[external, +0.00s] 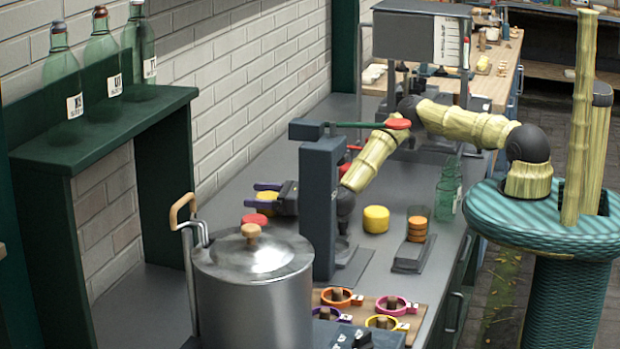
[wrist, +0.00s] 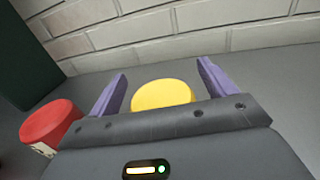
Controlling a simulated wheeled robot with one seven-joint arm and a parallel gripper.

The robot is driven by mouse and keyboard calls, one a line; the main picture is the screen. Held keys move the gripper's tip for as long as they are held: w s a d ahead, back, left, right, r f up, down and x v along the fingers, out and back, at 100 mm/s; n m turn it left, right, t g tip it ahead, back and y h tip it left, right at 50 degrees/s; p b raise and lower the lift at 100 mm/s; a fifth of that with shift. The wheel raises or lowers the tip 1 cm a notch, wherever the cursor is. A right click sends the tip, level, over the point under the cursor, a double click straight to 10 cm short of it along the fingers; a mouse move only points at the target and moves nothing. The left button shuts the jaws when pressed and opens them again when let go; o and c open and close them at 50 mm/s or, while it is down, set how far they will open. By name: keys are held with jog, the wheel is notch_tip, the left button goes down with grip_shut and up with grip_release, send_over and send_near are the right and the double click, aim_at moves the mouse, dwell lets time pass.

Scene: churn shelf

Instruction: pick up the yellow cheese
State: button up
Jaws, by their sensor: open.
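A round yellow cheese (wrist: 162,94) lies between the two purple fingers of my gripper (wrist: 162,72) in the wrist view; its near part is hidden by the gripper body. In the external view my gripper (external: 253,195) is low over the counter, pointing left toward the wall, with the yellow cheese (external: 267,195) small between its fingers. The fingers are open, with gaps on both sides of the cheese. A second yellow round (external: 376,218) stands on the counter right of the dark press.
A red round (wrist: 50,122) sits just left of my gripper in the wrist view; it also shows in the external view (external: 255,219). A dark upright press (external: 320,205) and a steel pot (external: 254,285) stand close by. A brick wall (external: 250,75) is beyond.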

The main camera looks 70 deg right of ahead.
aim_at(261, 194)
dwell(0.3)
jog(key=c, duration=1.2)
jog(key=shift+o, duration=0.2)
notch_tip(261, 194, up, 10)
jog(key=shift+r+b, duration=0.1)
jog(key=shift+b, duration=0.7)
